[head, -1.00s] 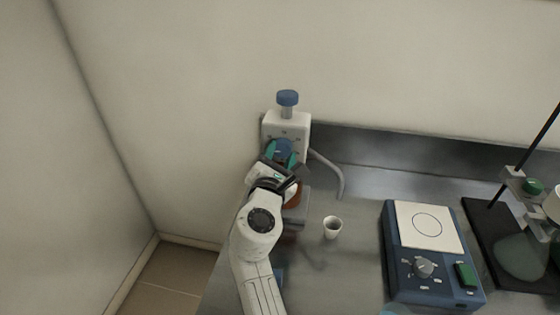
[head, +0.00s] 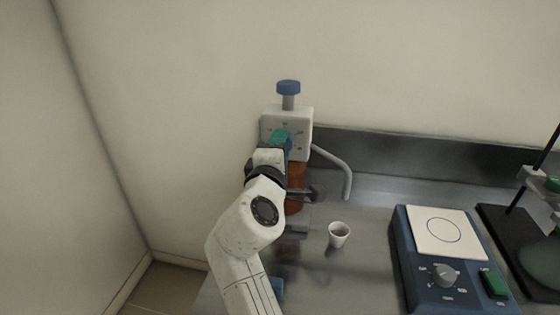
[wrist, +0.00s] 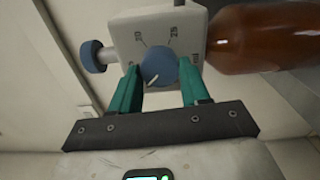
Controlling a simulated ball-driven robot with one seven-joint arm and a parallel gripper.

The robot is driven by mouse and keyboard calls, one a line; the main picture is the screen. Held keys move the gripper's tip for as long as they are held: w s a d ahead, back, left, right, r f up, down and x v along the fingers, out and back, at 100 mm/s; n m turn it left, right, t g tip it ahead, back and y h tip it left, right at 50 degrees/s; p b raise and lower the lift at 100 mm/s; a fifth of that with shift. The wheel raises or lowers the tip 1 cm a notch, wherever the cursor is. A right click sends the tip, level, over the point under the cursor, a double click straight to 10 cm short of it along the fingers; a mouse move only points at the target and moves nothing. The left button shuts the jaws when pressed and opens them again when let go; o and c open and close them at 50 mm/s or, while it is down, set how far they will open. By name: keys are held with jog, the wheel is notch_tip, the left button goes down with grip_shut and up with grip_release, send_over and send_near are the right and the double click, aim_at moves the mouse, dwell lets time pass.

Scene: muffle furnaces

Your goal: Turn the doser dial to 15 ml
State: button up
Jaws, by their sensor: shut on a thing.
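The doser (head: 301,122) is a white box with a blue knob on top, standing on an amber bottle (head: 297,187) at the back left of the bench. Its round blue dial (wrist: 159,67) fills the space between my teal fingers in the wrist view. The dial's white mark points to the lower left in that view. My gripper (wrist: 160,78) is shut on the dial, one finger on each side. In the head view my gripper (head: 280,138) hides most of the dial.
A bent grey spout (head: 343,168) comes from the doser's right side. A small white cup (head: 339,234) stands on the bench below it. A blue stirrer (head: 440,285) with a white plate and a dark stand (head: 505,222) are at the right. A wall closes off the left.

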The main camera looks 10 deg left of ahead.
jog(key=m+b, duration=0.2)
jog(key=m, duration=0.1)
jog(key=m+b, duration=0.2)
jog(key=b, duration=0.1)
jog(key=m+b, duration=0.2)
jog(key=m, duration=0.1)
jog(key=shift+f+m+b, duration=0.25)
jog(key=shift+m+b, duration=0.05)
dwell(0.4)
jog(key=o, duration=1.1)
jog(key=shift+r, duration=0.2)
jog(key=shift+c, duration=0.2)
jog(key=shift+s, duration=0.1)
jog(key=s, duration=1)
jog(key=shift+s+a, duration=0.15)
jog(key=shift+s, duration=0.15)
